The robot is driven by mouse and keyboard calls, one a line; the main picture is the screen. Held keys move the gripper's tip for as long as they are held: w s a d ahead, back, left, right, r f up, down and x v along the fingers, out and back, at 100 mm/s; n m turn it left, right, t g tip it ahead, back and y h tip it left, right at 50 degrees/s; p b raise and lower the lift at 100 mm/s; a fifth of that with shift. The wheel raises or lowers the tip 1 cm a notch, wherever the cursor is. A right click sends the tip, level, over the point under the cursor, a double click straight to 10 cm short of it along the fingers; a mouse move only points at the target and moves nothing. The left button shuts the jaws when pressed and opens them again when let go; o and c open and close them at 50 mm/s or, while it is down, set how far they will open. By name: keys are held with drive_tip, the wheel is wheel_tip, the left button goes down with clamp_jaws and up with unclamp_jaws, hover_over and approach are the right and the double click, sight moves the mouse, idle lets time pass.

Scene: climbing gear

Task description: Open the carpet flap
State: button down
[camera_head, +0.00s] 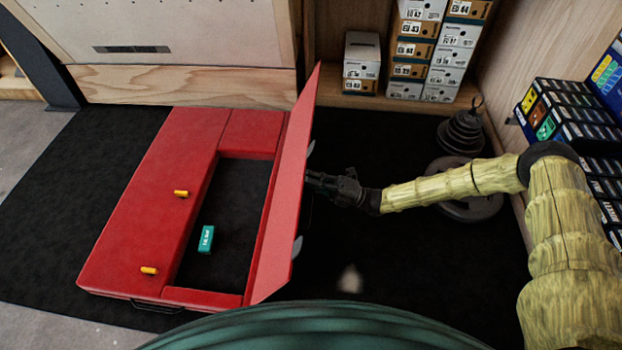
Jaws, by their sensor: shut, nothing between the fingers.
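A red crash pad (150,210) lies on the dark floor mat, with a recessed dark opening (240,200) in its right half. The red carpet flap (287,190) stands raised along the right side of this opening, steep and leaning slightly right at the top. My gripper (316,182) is shut and empty, just right of the flap's right face. Its tips are close to the flap; I cannot tell whether they touch it. A small teal box (206,239) lies inside the opening.
Two small orange pieces (181,194) lie on the pad's left part. Shoe boxes (409,50) stand in a shelf at the back. A stack of dark weights (462,130) and a round grey plate (475,208) stand right. Dark mat (370,260) below my gripper is mostly clear.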

drive_tip(key=shift+d+f+b, duration=0.3)
drive_tip(key=shift+d+b, duration=0.05)
drive_tip(key=shift+d, duration=0.15)
drive_tip(key=v, duration=1.3)
drive_tip(key=shift+p, duration=0.3)
drive_tip(key=shift+s+a, duration=0.1)
drive_tip(key=shift+s, duration=0.05)
